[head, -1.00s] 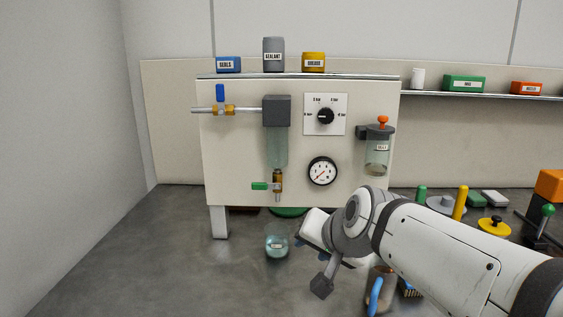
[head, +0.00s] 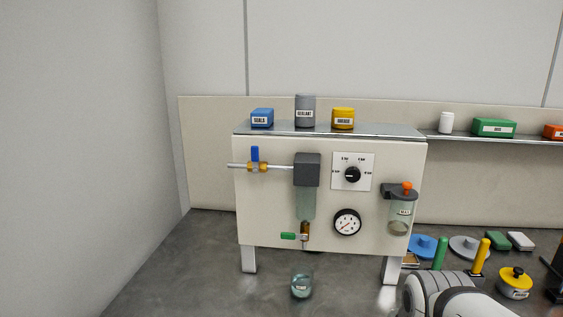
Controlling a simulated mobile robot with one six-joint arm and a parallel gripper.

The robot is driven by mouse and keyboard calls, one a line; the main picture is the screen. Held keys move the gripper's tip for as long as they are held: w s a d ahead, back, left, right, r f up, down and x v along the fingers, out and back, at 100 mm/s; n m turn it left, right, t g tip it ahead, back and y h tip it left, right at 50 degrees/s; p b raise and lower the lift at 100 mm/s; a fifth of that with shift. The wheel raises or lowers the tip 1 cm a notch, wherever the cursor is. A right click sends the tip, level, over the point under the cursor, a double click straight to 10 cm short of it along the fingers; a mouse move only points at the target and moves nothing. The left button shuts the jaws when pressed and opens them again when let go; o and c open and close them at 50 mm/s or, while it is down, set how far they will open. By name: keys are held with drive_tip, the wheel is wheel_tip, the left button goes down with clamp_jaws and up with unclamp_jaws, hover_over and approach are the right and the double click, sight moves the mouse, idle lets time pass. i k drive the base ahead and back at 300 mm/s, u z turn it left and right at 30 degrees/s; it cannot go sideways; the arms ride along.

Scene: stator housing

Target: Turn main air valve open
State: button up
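A brass valve with a blue lever (head: 255,158) sits on the thin horizontal pipe (head: 276,167) at the upper left of the cream panel (head: 270,215). The lever stands upright, across the pipe. The pipe runs right into a dark grey block (head: 307,170) with a clear bowl (head: 305,205) below it. A second brass valve (head: 305,231) under the bowl has a green handle (head: 289,236) pointing left. My gripper is out of view; only part of my arm shows at the lower right, well away from the blue lever.
The panel also carries a selector knob (head: 352,174), a gauge (head: 347,222) and a jar with an orange knob (head: 401,212). Labelled containers stand on top. A glass cup (head: 301,286) stands below the drain valve. Free floor lies left.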

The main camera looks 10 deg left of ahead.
sight(255, 150)
drive_tip(key=z, duration=0.1)
drive_tip(key=k, duration=0.95)
drive_tip(key=u, duration=0.7)
drive_tip(key=i, duration=1.2)
drive_tip(key=z, duration=0.05)
